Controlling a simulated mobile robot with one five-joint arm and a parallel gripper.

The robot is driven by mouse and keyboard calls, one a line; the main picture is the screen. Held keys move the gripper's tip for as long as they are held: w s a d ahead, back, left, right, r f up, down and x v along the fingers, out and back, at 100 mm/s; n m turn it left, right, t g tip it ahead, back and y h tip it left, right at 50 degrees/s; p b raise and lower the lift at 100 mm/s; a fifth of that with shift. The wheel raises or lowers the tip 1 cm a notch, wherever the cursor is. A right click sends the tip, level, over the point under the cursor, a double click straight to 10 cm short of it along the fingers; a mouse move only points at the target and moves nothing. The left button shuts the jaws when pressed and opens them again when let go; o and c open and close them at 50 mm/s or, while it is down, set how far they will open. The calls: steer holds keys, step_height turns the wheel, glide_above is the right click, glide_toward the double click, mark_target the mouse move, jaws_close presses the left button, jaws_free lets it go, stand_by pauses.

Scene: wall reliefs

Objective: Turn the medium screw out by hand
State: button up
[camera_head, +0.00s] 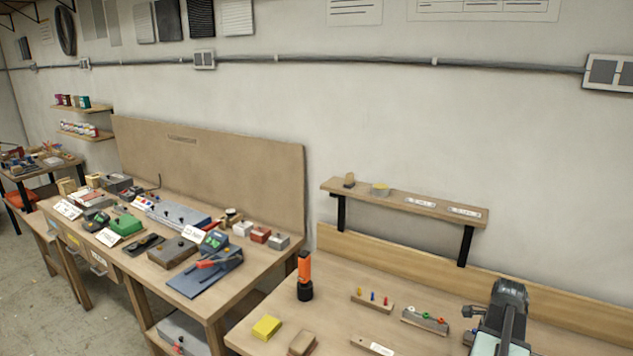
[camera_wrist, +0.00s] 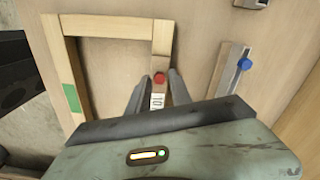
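In the wrist view my gripper (camera_wrist: 158,82) is open, with its two dark fingers either side of a small red round head (camera_wrist: 160,79). This head sits at the end of a narrow wooden block with a white label. I cannot tell whether the fingers touch it. A blue round head (camera_wrist: 245,64) stands on a grey bar to the right, apart from the fingers. I cannot tell which head is the medium screw.
A wooden frame (camera_wrist: 108,27) with a green patch lies left of the fingers. In the head view, a small peg block (camera_head: 371,304), an orange-and-black torch (camera_head: 305,277) and a yellow block (camera_head: 267,327) stand on the near bench. A wall shelf (camera_head: 400,200) hangs above it.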

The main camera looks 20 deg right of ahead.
steer(key=shift+m, duration=0.7)
jaws_close()
steer(key=n, duration=0.4)
steer(key=shift+n, duration=0.4)
steer(key=shift+n, duration=0.3)
steer(key=n, duration=0.3)
steer(key=shift+n, duration=1)
